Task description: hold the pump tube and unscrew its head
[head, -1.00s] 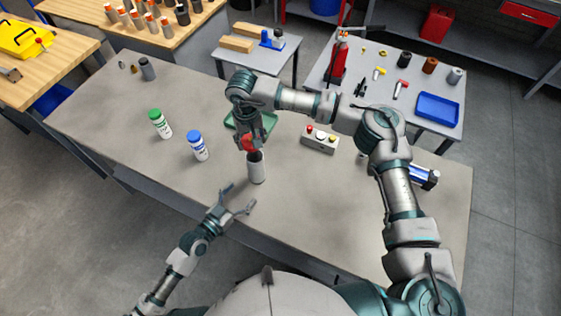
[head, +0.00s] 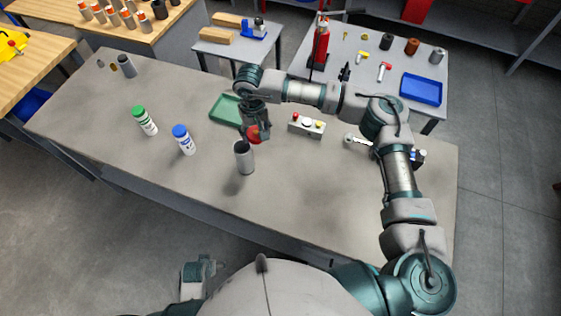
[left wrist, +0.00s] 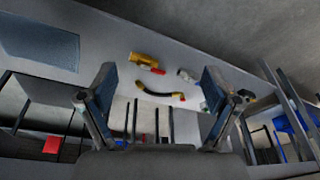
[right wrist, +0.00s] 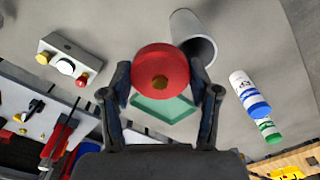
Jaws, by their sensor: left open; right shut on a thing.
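The grey pump tube (head: 244,160) stands upright on the workbench with its open top showing in the head view. It also shows in the right wrist view (right wrist: 190,30). The red pump head (right wrist: 160,68) is gripped between the fingers of my right gripper (right wrist: 160,85). In the head view the head (head: 257,132) is just beyond and above the tube's mouth, apart from it. My left gripper (left wrist: 158,75) is open and empty in the left wrist view, away from the tube. In the head view its fingers do not show.
A green tray (head: 224,108) lies behind the tube. A green-capped bottle (head: 145,122) and a blue-capped bottle (head: 184,140) stand to its left. A button box (head: 307,125) and a wrench (head: 357,140) lie to its right. The bench front is clear.

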